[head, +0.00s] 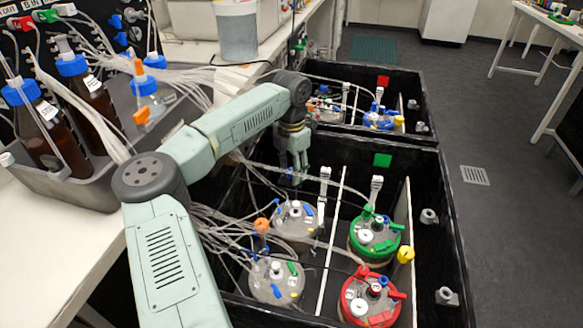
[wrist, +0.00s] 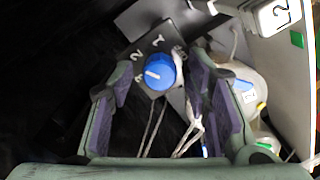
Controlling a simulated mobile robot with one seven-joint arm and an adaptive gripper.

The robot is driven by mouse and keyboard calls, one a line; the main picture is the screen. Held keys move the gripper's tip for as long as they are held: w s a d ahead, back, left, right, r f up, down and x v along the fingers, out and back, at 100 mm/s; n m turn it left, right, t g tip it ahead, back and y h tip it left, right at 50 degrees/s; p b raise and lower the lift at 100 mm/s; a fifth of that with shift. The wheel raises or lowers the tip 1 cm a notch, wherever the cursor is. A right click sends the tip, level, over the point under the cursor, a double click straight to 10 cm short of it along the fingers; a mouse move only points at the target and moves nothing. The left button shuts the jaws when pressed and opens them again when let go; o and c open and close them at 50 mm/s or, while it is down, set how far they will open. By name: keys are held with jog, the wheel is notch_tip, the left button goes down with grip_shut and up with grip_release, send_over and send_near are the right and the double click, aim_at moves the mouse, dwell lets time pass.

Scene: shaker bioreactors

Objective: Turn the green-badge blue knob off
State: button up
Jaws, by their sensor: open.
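The blue knob (wrist: 160,71) sits on a dark numbered plate (wrist: 139,55) in the wrist view. A white pointer line on its face points to the left in the picture. My gripper (wrist: 162,78) is open, with one purple-padded finger on each side of the knob; I cannot tell whether either touches it. In the head view, my gripper (head: 292,166) reaches down at the far left inside the nearer black box, which bears the green badge (head: 382,160). The knob is mostly hidden by the gripper there.
The nearer box (head: 448,235) holds several lidded vessels, including a green-lidded one (head: 375,236) and a red-lidded one (head: 371,299). A farther box (head: 420,88) bears a red badge (head: 383,82). Thin tubes run beside my arm from a grey bottle tray (head: 60,183).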

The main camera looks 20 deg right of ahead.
jog(key=shift+c, duration=0.4)
grip_shut()
